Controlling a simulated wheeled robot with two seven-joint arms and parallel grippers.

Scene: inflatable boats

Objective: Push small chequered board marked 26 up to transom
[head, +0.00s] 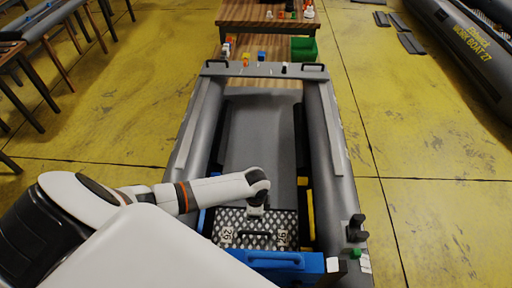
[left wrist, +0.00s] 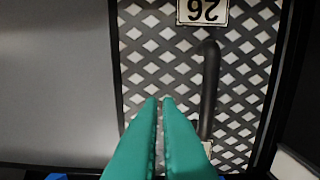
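The small chequered board (head: 240,219) lies flat between the boat's tubes in its near part. It has a black-and-white diamond pattern, a dark bar handle and 26 labels (head: 228,235). In the left wrist view, the board (left wrist: 240,110) shows one upside-down 26 label (left wrist: 203,10) and the handle (left wrist: 209,85). My left gripper (head: 256,211) is at the board's far edge; its teal fingers (left wrist: 160,101) are nearly together and empty, beside the handle. Whether they touch the board is unclear. A grey crosspiece (head: 265,70) at the boat's far end looks like the transom. My right gripper is not in view.
The grey floor (head: 260,135) between board and crosspiece is clear. Grey tubes (head: 333,130) flank it. A blue box-like part (head: 285,262) with a black handle is at the near end. Beyond the crosspiece are a wooden table (head: 270,17) and a green bin (head: 304,50).

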